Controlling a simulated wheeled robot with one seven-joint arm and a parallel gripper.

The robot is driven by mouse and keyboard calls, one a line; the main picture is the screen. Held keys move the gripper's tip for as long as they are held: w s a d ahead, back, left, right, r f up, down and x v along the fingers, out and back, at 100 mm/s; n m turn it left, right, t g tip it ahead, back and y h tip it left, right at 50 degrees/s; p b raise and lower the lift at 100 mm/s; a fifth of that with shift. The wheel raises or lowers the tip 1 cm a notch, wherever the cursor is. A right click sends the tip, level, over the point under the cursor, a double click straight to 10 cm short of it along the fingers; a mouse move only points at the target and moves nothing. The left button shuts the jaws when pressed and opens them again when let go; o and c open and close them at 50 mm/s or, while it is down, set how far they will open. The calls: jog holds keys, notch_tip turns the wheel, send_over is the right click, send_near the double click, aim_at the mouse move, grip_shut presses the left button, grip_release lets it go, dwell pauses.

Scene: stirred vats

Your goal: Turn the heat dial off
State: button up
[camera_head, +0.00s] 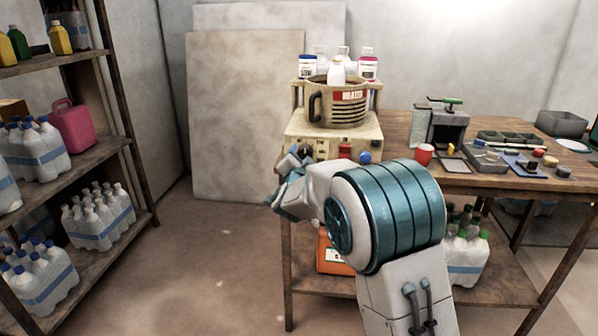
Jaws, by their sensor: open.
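The beige heater unit (349,131) stands at the left end of the wooden table, with a round vat (330,109) on top carrying a red "HEATER" label. Its front panel has a dark knob at the left, a red control (345,150) near the middle and a blue knob (364,157) at the right. I cannot tell which of these is the heat dial, or its setting. My gripper (291,160) is open and empty, in front of the panel's left side. It partly covers that side, and I cannot tell whether it touches anything.
White bottles and jars stand behind the vat. A shelf (100,152) with bottles stands at the left. The floor between shelf and table is clear.

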jog(key=s, duration=1.3)
jog(key=shift+a+p, duration=0.3)
jog(key=shift+p, duration=0.05)
jog(key=s+d+r+n+g+y+p, duration=0.45)
jog(key=s+d+r+g+p, duration=0.2)
jog(key=r+p, duration=0.3)
jog(key=s+d+r+n+g+h+p, duration=0.2)
jog(key=s+d+g+p, duration=0.2)
jog(key=s, duration=0.8)
jog(key=s+d+r+n+g+h+p, duration=0.2)
jog(key=s+d+g+p, duration=0.2)
jog(key=s+d+p, duration=0.4)
jog(key=s+d, duration=0.3)
jog(key=s, duration=0.1)
jog(key=shift+d+g, duration=0.3)
jog(key=shift+g, duration=0.05)
jog(key=shift+r+n, duration=0.1)
jog(key=shift+n, duration=0.15)
